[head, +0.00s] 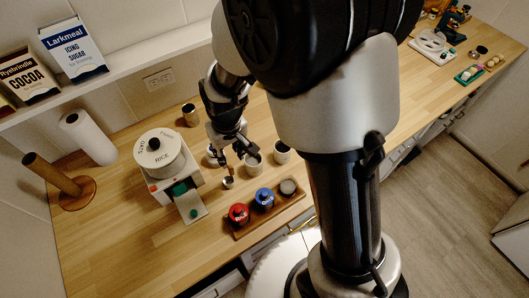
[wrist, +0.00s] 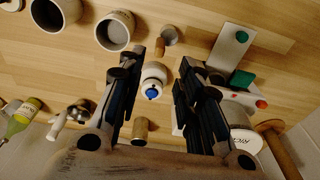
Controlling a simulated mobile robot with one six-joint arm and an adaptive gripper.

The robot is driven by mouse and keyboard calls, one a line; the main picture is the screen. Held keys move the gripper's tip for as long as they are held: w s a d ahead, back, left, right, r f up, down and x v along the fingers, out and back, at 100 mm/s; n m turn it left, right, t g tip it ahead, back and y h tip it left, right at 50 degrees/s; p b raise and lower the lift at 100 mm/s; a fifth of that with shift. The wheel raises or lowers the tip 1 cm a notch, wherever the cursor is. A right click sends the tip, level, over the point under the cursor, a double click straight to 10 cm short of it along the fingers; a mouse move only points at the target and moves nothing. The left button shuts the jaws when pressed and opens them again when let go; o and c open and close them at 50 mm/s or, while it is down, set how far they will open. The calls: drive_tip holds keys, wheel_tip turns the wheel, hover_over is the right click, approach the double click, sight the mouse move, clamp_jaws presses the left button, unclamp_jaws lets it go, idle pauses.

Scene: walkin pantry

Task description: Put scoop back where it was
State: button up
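A small scoop-like piece with a brown handle and a small metal cup (head: 228,182) stands on the wooden counter, between the dispenser and the row of white cups. It also shows in the wrist view (wrist: 167,36), just beyond my fingertips. I cannot tell for certain that it is the scoop. My gripper (head: 236,158) points down close behind it. In the wrist view its two fingers (wrist: 163,62) are apart, with nothing clasped between them. A white container with a blue spot (wrist: 152,80) shows between the fingers, farther down on the counter.
White cups (head: 253,164) (head: 282,151) stand right. A brown tin (head: 190,115) is behind.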

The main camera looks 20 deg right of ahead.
drive_tip(key=s+d+r+m+t, duration=0.1)
drive_tip(key=s+d+r, duration=0.2)
drive_tip(key=r, duration=0.4)
drive_tip(key=s+d+r+t, duration=0.1)
drive_tip(key=s+d+r, duration=0.2)
drive_tip(key=r, duration=0.4)
drive_tip(key=s+d+r+m, duration=0.1)
drive_tip(key=s+d+r, duration=0.1)
drive_tip(key=s, duration=0.4)
drive_tip(key=s+d+r+m+t, duration=0.1)
drive_tip(key=s+d+r, duration=0.1)
drive_tip(key=s+r, duration=0.2)
drive_tip(key=shift+s+d+r, duration=0.15)
drive_tip(key=shift+s+r, duration=0.05)
drive_tip(key=shift+s, duration=1.05)
